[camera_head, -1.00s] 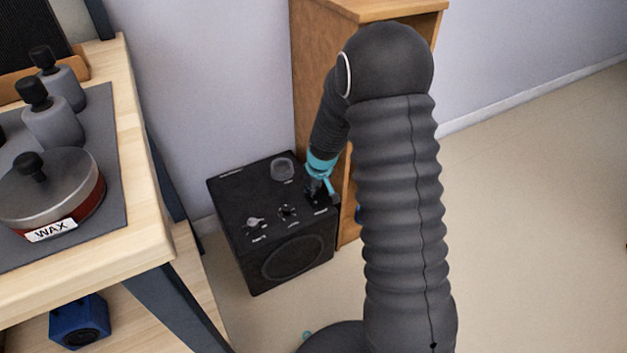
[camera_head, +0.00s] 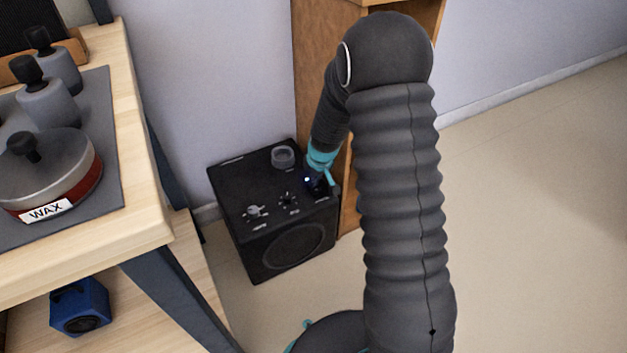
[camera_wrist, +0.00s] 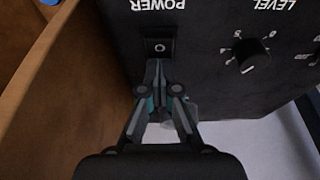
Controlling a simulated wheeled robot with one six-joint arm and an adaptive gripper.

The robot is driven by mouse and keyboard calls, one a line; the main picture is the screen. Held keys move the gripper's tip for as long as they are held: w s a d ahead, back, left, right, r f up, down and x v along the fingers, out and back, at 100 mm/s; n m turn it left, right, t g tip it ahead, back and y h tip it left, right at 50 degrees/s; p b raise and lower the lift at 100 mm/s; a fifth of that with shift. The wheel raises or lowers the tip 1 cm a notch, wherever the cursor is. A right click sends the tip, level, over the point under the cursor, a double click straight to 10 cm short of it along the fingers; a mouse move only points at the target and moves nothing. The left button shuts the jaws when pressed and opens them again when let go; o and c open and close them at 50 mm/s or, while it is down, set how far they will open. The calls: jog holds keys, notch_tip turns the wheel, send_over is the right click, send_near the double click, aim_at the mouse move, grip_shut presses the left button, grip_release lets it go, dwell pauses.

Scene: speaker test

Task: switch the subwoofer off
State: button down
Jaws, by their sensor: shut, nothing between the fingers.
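The subwoofer (camera_head: 235,190) is a black box on the floor, with knobs on top and a round cone in front. In the wrist view its top panel (camera_wrist: 210,80) carries an upside-down POWER label above a black rocker switch (camera_wrist: 160,46) marked O. My gripper (camera_wrist: 158,66) is shut and empty, its fingertips at the switch's lower edge in the picture. I cannot tell whether they touch it or how the rocker is tilted. In the head view my gripper (camera_head: 320,184) is at the box's right side. A small blue-white light (camera_head: 307,180) shows beside it.
A LEVEL knob (camera_wrist: 251,55) sits right of the switch in the wrist view. A wooden cabinet (camera_head: 318,90) stands close against the subwoofer's right side. A wooden workbench (camera_head: 140,190) with a WAX tin (camera_head: 50,185) is at the left. Open floor lies right.

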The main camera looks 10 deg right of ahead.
jog(key=shift+s, duration=0.15)
jog(key=shift+s+d+r+b, duration=0.1)
jog(key=shift+s+d+b, duration=0.15)
jog(key=shift+s+b, duration=0.35)
jog(key=shift+r+p, duration=0.45)
jog(key=shift+r, duration=0.1)
jog(key=s+p+v, duration=0.1)
jog(key=p+v, duration=0.1)
jog(key=v, duration=1.1)
jog(key=shift+d+f, duration=0.2)
